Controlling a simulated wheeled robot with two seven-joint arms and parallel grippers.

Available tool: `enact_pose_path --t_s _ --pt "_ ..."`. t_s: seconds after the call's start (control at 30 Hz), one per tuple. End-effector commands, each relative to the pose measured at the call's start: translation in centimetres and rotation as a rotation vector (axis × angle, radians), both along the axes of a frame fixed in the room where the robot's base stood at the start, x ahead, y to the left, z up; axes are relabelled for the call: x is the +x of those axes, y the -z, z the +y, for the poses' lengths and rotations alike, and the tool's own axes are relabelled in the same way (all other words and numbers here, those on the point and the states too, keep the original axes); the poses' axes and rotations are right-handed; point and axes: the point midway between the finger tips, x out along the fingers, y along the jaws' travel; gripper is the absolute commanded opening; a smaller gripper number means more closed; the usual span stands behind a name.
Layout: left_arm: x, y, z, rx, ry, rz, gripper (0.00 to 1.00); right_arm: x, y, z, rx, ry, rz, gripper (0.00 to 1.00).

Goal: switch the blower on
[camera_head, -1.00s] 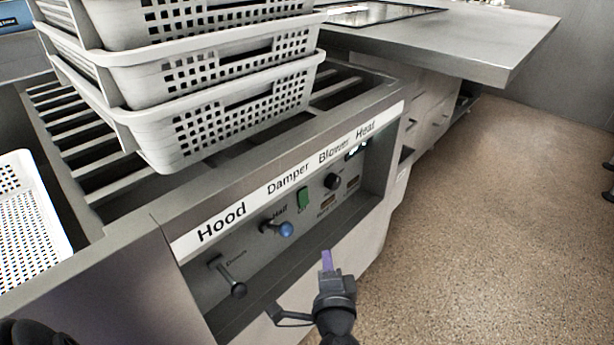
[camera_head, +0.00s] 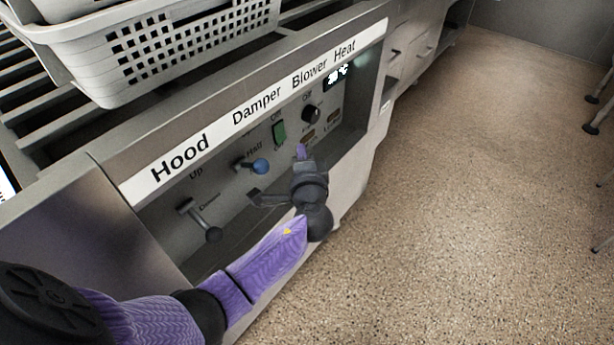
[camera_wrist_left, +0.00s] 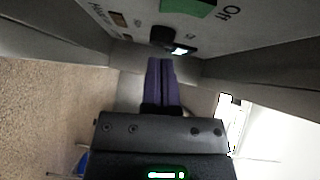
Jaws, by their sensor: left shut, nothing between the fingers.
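The blower switch is a green rocker (camera_head: 279,132) on the control panel under the Blower label, with "Off" printed above it. It also shows at the top of the left wrist view (camera_wrist_left: 188,7). My left gripper (camera_head: 301,152) is in front of the panel, below and a little right of the green rocker. Its purple fingers (camera_wrist_left: 162,85) are shut together with nothing between them and point toward the panel. They appear apart from the rocker. My right gripper is not in view.
Left of the rocker are the blue damper knob (camera_head: 260,166) and the hood lever (camera_head: 212,234). Right of it are the black heat knob (camera_head: 311,113) and a lit display (camera_head: 338,75). A perforated basket (camera_head: 160,50) stands above. The floor at right is open.

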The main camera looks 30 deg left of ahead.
Motion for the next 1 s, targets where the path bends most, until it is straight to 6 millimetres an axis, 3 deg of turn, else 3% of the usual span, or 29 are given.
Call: enact_pose_path --t_s 0.13,0.3,1.0 --pt "0.4 0.6 2.5 0.002 -0.002 0.002 0.0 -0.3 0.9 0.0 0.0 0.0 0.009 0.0" --pt "0.5 0.6 3.9 0.001 0.0 0.001 0.0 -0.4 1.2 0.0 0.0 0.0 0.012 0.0" --pt "0.5 0.7 4.7 0.0 0.0 0.0 0.0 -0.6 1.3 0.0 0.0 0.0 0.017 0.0"
